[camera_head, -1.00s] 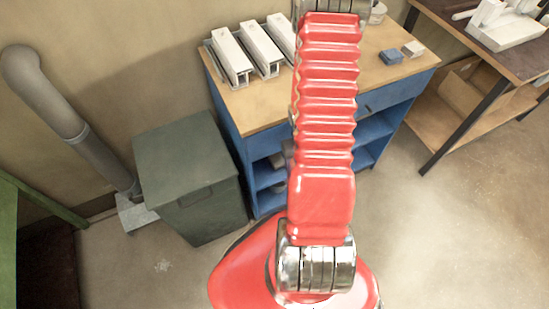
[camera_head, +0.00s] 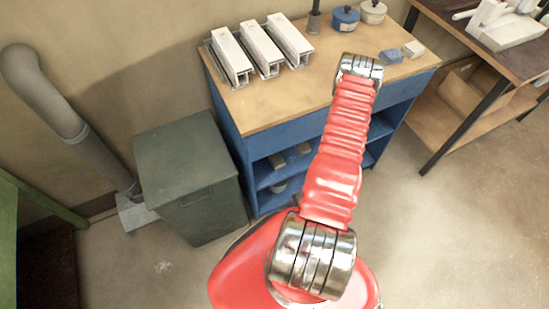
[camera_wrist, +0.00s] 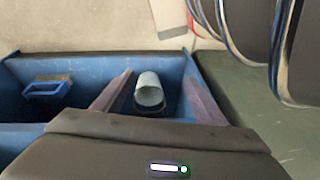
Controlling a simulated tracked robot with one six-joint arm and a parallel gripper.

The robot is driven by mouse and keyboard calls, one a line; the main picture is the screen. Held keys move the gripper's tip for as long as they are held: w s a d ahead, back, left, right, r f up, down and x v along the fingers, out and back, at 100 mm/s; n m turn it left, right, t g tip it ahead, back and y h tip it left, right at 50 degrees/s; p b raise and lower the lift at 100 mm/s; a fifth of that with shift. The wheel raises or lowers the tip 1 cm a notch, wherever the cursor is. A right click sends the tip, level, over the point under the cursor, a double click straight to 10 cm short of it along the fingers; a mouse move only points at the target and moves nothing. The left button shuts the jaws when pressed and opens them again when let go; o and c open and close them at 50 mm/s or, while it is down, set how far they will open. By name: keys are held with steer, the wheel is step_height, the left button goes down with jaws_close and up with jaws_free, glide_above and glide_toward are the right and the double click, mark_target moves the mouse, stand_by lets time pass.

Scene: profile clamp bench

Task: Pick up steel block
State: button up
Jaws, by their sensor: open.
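Two small blocks lie on the bench top (camera_head: 290,100) at the right in the head view: a blue-grey block (camera_head: 391,56) and a paler grey-brown block (camera_head: 413,49). Greyish pieces (camera_head: 303,148) also lie on the bench's blue shelf. I cannot tell which of these is the steel block. My gripper (camera_wrist: 158,76) is open in the wrist view. A pale cylindrical thing (camera_wrist: 150,92) shows between its fingers, inside a blue compartment. I cannot tell how far it is from the fingers. In the head view my arm hides the gripper.
Several white profiles (camera_head: 262,48) stand at the bench's back left. A blue pot (camera_head: 345,19) and a pale pot (camera_head: 372,11) stand at the back. A green-grey bin (camera_head: 190,180) is left of the bench, and a second table (camera_head: 480,32) is at the right. The bench's front middle is clear.

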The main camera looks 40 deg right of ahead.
step_height(320, 180, down, 3)
steer(key=w+a+t, duration=0.2)
steer(key=t, duration=0.1)
steer(key=n+t+h, duration=0.1)
steer(key=t+h, duration=0.3)
steer(key=t, duration=0.3)
glide_toward(276, 157)
steer(key=s+r, duration=0.1)
steer(key=s, duration=0.1)
steer(key=shift+s+a+r, duration=0.1)
steer(key=shift+a, duration=0.3)
steer(key=shift+x, duration=4.3)
steer(key=shift+x, duration=2.6)
